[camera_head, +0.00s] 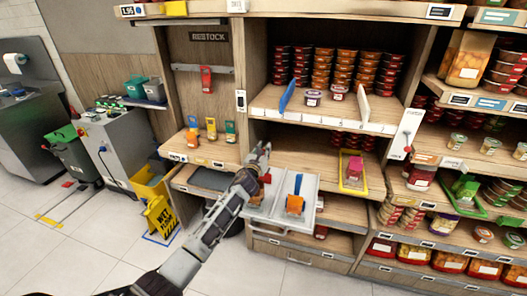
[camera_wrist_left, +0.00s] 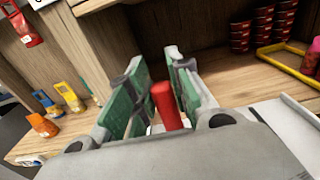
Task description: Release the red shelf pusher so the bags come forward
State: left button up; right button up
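My left gripper (camera_head: 262,154) reaches over the left lane of a pale grey two-lane tray (camera_head: 308,184) on the middle shelf. In the left wrist view, an upright red cylinder (camera_wrist_left: 166,104), seemingly the red shelf pusher's handle, stands between the green-padded fingers (camera_wrist_left: 160,78). A bit of red shows below the gripper in the head view. A blue upright handle (camera_head: 298,184) and an orange bag-like item (camera_head: 294,205) are in the right lane. My right gripper is out of view.
A yellow-framed tray (camera_head: 353,186) with a pink item stands right of the grey tray. Several small coloured packs (camera_head: 211,128) stand on the left shelf. A red tag-like item (camera_head: 206,80) hangs above them. A yellow wet-floor sign (camera_head: 160,216) stands on the floor.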

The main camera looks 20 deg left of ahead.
pick_arm(q)
jog(key=o, duration=0.3)
jog(key=shift+o, duration=0.2)
jog(key=shift+s, duration=0.1)
jog(key=shift+s, duration=0.1)
jog(key=s, duration=1.1)
jog(key=shift+s+a, duration=0.2)
jog(key=shift+s, duration=0.1)
dwell(0.6)
